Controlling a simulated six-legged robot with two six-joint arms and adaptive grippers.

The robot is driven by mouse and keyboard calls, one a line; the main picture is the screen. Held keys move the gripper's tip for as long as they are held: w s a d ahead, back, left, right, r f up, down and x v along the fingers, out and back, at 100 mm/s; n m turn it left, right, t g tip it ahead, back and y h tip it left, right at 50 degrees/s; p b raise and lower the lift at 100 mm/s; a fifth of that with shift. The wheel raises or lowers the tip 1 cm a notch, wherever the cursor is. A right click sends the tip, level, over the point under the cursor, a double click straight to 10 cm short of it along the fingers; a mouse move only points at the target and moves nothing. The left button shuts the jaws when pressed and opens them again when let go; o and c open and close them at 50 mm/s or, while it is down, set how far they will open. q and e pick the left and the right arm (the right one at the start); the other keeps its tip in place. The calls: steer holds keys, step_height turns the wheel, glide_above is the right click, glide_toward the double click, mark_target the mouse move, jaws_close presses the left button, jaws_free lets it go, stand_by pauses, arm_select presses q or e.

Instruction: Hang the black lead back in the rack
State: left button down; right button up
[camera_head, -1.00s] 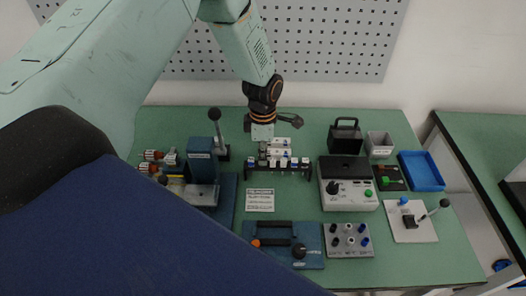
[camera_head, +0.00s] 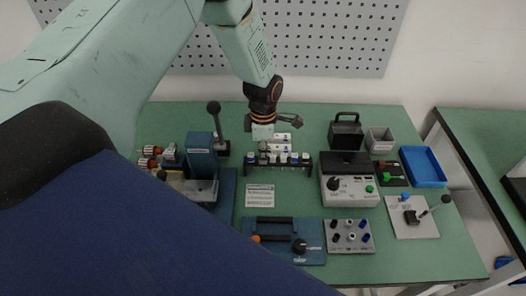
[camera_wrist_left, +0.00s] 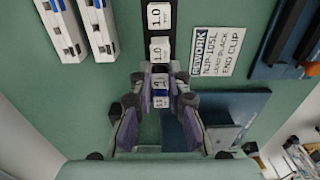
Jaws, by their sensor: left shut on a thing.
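The rack (camera_head: 293,164) is a low dark bar on the green bench, with several white-labelled leads in a row. It also shows in the left wrist view as a black strip (camera_wrist_left: 159,28) with white labels. My left gripper (camera_head: 263,155) points down at the rack's left end. In the left wrist view my left gripper (camera_wrist_left: 160,95) is shut on a small labelled piece in line with the rack's labels, which I take as the black lead (camera_wrist_left: 160,90). Its colour and lower part are mostly hidden by the fingers, and I cannot tell whether it is seated. My right gripper is not in view.
A printed card (camera_head: 260,196) lies in front of the rack. A blue lever press (camera_head: 203,160) stands close on the left, and a grey tester (camera_head: 349,189) on the right. White blocks (camera_head: 283,139) lie just behind the rack. A blue tray (camera_head: 422,168) is farther right.

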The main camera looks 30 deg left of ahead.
arm_select(q)
steer(key=c, duration=1.2)
jaws_free()
step_height(320, 180, up, 12)
steer(key=shift+r, duration=0.1)
stand_by(0.4)
